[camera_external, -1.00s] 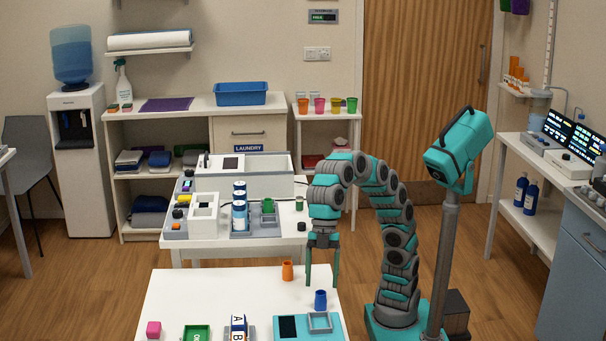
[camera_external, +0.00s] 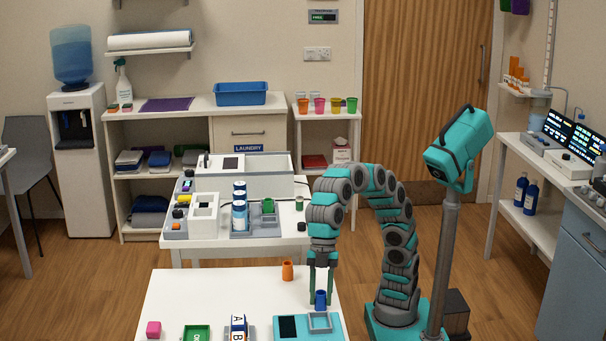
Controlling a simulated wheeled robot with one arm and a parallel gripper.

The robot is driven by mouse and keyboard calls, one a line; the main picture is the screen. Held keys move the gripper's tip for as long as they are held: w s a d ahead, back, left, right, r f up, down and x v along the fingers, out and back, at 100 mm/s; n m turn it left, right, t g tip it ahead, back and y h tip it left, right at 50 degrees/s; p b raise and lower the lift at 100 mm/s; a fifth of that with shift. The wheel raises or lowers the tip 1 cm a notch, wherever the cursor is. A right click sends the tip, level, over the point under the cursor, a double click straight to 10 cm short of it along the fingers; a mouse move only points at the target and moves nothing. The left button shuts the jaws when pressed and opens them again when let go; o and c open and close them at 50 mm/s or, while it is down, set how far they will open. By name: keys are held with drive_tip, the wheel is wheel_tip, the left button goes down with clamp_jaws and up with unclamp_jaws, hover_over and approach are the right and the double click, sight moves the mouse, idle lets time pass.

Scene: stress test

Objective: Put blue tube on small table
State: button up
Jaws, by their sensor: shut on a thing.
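The blue tube (camera_external: 320,300) is a small upright cup-like cylinder near the right edge of the white front table (camera_external: 190,292). My gripper (camera_external: 320,298) points straight down with its two fingers on either side of the tube, shut on it. The tube appears to be at table height; I cannot tell whether it still touches the top. Which table is the small table is not marked. A small white side table (camera_external: 327,117) with several coloured cups stands by the door at the back.
An orange cup (camera_external: 287,270) stands just behind and left of the tube. A middle table (camera_external: 225,243) holds equipment.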

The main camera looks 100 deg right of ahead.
clamp_jaws()
drive_tip(key=shift+r, duration=0.15)
